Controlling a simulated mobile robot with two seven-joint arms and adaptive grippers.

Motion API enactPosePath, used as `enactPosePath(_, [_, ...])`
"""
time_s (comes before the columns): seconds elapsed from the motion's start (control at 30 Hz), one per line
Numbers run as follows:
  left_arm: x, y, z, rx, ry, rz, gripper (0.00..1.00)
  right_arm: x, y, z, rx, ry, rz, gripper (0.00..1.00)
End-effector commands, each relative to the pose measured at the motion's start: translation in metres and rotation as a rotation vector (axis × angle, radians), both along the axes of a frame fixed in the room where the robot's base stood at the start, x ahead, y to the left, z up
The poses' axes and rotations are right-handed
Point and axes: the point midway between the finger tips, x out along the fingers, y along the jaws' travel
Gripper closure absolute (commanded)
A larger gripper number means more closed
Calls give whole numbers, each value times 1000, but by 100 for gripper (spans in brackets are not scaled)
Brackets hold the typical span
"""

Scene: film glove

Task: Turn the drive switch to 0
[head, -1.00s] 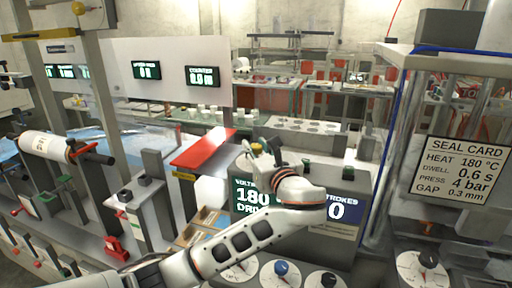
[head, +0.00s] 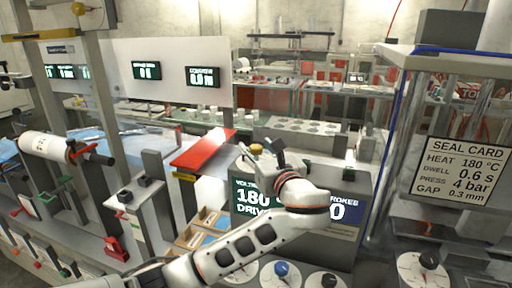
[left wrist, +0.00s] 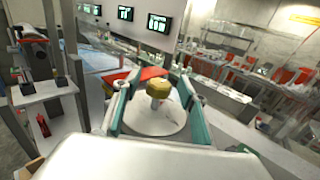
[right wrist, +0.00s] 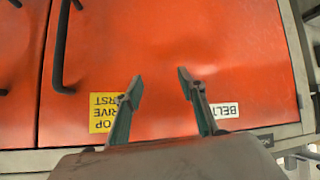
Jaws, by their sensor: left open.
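A brass-yellow knob (head: 257,149) stands on top of the machine housing with the VOLTS and STROKES displays. In the left wrist view the knob (left wrist: 158,90) rises from a round pale plate (left wrist: 155,116). My left gripper (head: 270,156) is open beside the knob, just right of it in the head view. In the left wrist view the knob appears between the two green-edged fingers, with gaps on both sides. No label on the knob is readable. The display (head: 250,198) shows 180 and a partly hidden DRIVE line. My right gripper (right wrist: 159,80) is open and empty.
Dials with blue (head: 281,269) and black (head: 328,281) knobs line the front. A red bar (head: 204,148) lies left of the brass knob. A seal card (head: 463,168) hangs at right.

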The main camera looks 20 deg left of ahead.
Motion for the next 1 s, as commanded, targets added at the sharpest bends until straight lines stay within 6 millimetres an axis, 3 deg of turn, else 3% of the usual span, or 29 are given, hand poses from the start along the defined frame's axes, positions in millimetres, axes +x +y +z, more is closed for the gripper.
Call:
enactPosePath(0.4, [-47,-36,0,-2,1,-1,58,1,1,1,2,-3,-1,60])
enactPosePath(1.0, [-51,-39,0,-1,-1,0,58,4,2,3,4,-7,-2,60])
